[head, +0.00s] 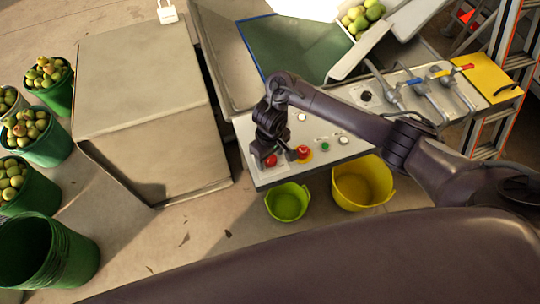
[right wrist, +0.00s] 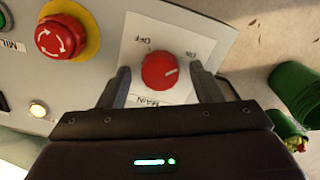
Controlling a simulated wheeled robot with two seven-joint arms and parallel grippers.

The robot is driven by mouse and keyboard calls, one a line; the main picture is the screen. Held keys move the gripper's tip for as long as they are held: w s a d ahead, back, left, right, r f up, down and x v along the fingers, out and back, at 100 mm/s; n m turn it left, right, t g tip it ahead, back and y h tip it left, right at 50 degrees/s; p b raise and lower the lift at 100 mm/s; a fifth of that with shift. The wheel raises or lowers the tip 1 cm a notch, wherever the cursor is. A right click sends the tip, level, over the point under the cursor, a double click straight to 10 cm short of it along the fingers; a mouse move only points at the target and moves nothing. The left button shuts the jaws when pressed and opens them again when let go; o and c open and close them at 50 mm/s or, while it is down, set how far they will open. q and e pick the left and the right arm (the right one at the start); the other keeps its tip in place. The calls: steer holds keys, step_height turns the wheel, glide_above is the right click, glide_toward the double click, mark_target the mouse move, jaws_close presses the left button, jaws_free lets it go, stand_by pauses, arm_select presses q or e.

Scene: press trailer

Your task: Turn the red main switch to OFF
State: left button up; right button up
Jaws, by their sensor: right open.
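The red main switch (right wrist: 160,71) is a round knob on a white plate lettered OFF, ON and MAIN in the right wrist view. Its white mark points to the right, toward the ON side. In the head view the switch (head: 271,160) sits at the left end of the pale control panel (head: 335,128). My right gripper (right wrist: 160,76) is open, one finger on each side of the knob, with gaps visible between fingers and knob. It reaches down over the panel in the head view (head: 275,154). My left gripper is not in view.
A red emergency stop button (right wrist: 60,37) on a yellow ring is beside the switch. A lit button (right wrist: 38,110) is also near. A lime bucket (head: 288,203) and a yellow bucket (head: 362,184) stand below the panel. A large beige cabinet (head: 145,95) stands left.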

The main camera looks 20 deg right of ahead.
steer(key=shift+c, duration=0.2)
steer(key=c, duration=0.9)
steer(key=shift+c, duration=0.2)
